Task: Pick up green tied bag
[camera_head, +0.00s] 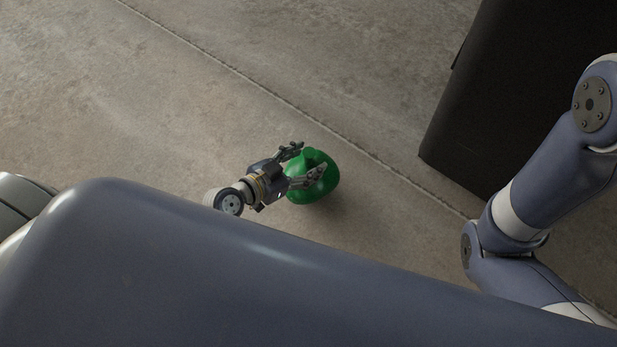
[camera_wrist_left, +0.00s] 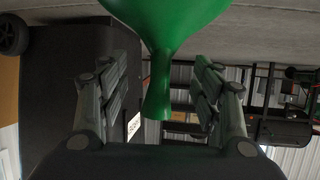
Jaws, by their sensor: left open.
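The green tied bag (camera_head: 325,185) lies on the concrete floor in the middle of the head view. My left gripper (camera_head: 308,162) is open over it, its two fingers spread at the bag's upper part. In the left wrist view the bag (camera_wrist_left: 168,22) hangs into the picture from the top edge, with its narrow tied neck (camera_wrist_left: 158,92) between the open fingers of the left gripper (camera_wrist_left: 160,95). Gaps show between the neck and both fingers. My right arm comes in at the right of the head view, but its gripper is out of view.
A tall black bin-like box (camera_head: 500,95) stands on the floor at the upper right, and a dark wheeled one (camera_wrist_left: 45,90) shows at the left of the wrist view. The floor (camera_head: 130,90) left of the bag is clear.

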